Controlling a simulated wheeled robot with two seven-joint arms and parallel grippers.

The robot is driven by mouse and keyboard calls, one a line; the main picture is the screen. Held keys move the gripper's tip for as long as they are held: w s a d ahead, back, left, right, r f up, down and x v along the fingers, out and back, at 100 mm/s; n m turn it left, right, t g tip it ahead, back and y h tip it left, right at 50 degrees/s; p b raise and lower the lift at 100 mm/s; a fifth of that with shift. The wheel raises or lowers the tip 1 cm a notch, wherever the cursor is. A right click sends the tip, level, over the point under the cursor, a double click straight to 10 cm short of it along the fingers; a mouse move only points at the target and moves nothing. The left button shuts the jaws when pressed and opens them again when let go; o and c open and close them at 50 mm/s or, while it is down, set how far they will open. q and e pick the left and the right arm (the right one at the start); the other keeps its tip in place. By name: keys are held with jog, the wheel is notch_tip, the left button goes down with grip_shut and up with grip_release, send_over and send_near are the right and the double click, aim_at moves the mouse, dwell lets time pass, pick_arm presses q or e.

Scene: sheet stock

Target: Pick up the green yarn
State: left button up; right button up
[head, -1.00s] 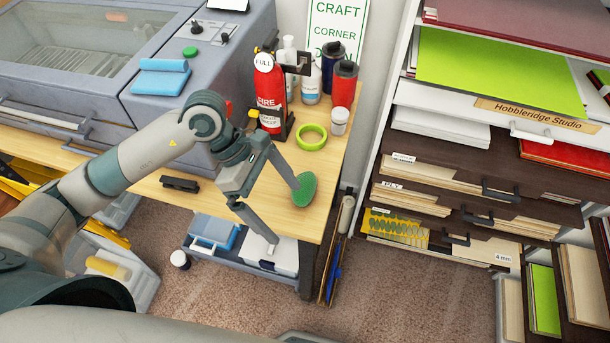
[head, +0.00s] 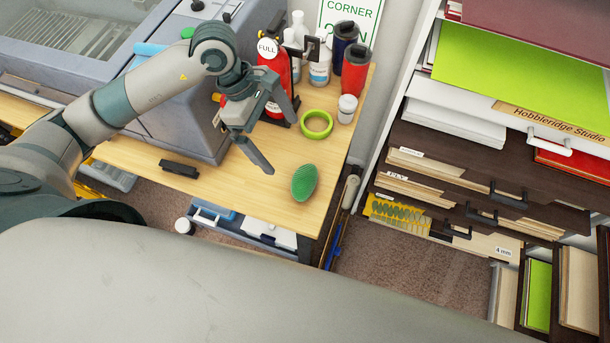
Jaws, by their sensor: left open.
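The green yarn (head: 305,182) appears as a ribbed green oval lying on the wooden tabletop (head: 225,190), near its front right corner. It is fully visible, with nothing on it. My left gripper (head: 281,146) is open and empty. It is up and to the left of the yarn in the picture, with a visible gap between them. One finger points down to the right, close to the yarn's left side in the picture. My right gripper is not in view.
A green tape ring (head: 316,124), a white jar (head: 347,108), a red tumbler (head: 355,72) and a fire extinguisher (head: 272,75) stand behind the yarn. A black handle-like item (head: 179,169) lies left. A shelf unit (head: 420,120) rises at right, past a floor gap.

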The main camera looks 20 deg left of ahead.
pick_arm(q)
jog(key=shift+s, duration=0.1)
jog(key=b, duration=0.3)
send_near(302, 176)
jog(key=x, duration=0.6)
jog(key=shift+d, duration=0.25)
jog(key=shift+f, duration=0.15)
jog(key=shift+b+x, duration=0.6)
jog(key=shift+x, duration=1.9)
jog(key=shift+a+f, duration=0.1)
jog(key=shift+a, duration=0.1)
jog(key=shift+s, duration=0.1)
jog(key=c, duration=0.9)
